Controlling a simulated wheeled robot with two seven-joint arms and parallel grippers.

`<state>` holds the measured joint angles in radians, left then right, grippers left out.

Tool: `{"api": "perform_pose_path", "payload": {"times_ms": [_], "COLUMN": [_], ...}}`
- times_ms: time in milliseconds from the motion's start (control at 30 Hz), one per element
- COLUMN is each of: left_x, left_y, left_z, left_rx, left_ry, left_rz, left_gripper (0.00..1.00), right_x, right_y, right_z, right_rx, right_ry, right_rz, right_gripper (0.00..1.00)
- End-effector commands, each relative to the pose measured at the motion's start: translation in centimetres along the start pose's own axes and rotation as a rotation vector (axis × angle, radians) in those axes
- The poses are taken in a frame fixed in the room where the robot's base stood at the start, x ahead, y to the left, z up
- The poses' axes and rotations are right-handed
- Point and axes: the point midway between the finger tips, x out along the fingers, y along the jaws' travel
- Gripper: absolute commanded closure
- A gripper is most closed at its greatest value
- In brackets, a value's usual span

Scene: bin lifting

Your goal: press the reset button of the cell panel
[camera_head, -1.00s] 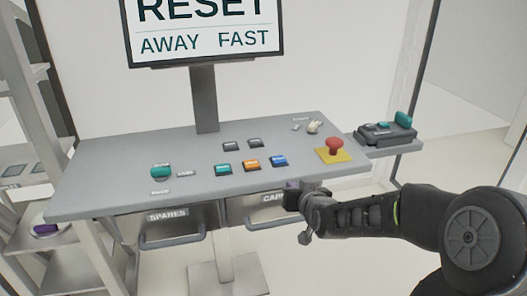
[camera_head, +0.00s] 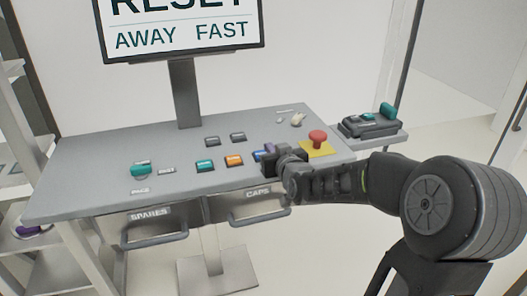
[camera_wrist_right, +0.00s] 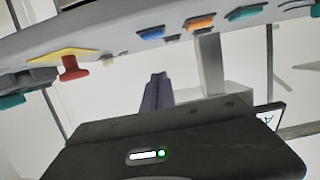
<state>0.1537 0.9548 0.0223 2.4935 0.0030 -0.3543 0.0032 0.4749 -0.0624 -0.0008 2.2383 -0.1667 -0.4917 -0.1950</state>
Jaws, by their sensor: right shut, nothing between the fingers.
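The cell panel (camera_head: 90,180) is a grey sloped desk with several buttons; their small labels are too small to read. A teal button (camera_head: 205,165), an orange button (camera_head: 234,160) and a blue button (camera_head: 259,156) stand in a row; which one is reset I cannot tell. My right gripper (camera_head: 270,151) is shut and empty at the blue button, partly covering it; contact cannot be told. In the right wrist view its purple-grey fingers (camera_wrist_right: 157,92) point toward the panel, with the blue button (camera_wrist_right: 152,33) beyond their tips. My left gripper is not in view.
A red mushroom button (camera_head: 318,137) on a yellow plate (camera_head: 317,151) stands just right of my gripper. A screen (camera_head: 185,30) reads RESET, AWAY, FAST. Drawers (camera_head: 150,225) hang under the front edge. A dark device (camera_head: 370,125) sits on a side shelf.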

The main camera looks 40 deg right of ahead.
Motion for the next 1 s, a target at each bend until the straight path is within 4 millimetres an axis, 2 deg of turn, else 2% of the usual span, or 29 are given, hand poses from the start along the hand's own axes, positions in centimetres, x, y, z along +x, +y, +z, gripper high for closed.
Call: {"api": "perform_pose_path", "payload": {"times_ms": [367,400,600,1000], "left_x": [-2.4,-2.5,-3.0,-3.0], "left_y": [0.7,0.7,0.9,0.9], "left_z": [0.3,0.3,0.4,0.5], "left_rx": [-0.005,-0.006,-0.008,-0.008], "left_ry": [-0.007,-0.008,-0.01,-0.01], "left_rz": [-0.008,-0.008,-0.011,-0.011], "left_gripper": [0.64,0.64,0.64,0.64], "right_x": [7.5,7.4,7.9,8.0], "right_y": [-0.1,0.0,0.0,0.0], "right_z": [-0.2,0.9,3.3,3.9], "right_rx": [0.002,0.002,0.001,0.001], "right_ry": [-0.001,-0.007,-0.003,0.001], "right_rz": [-0.001,0.0,0.0,0.0], "right_gripper": [1.0,1.0,1.0,1.0]}}
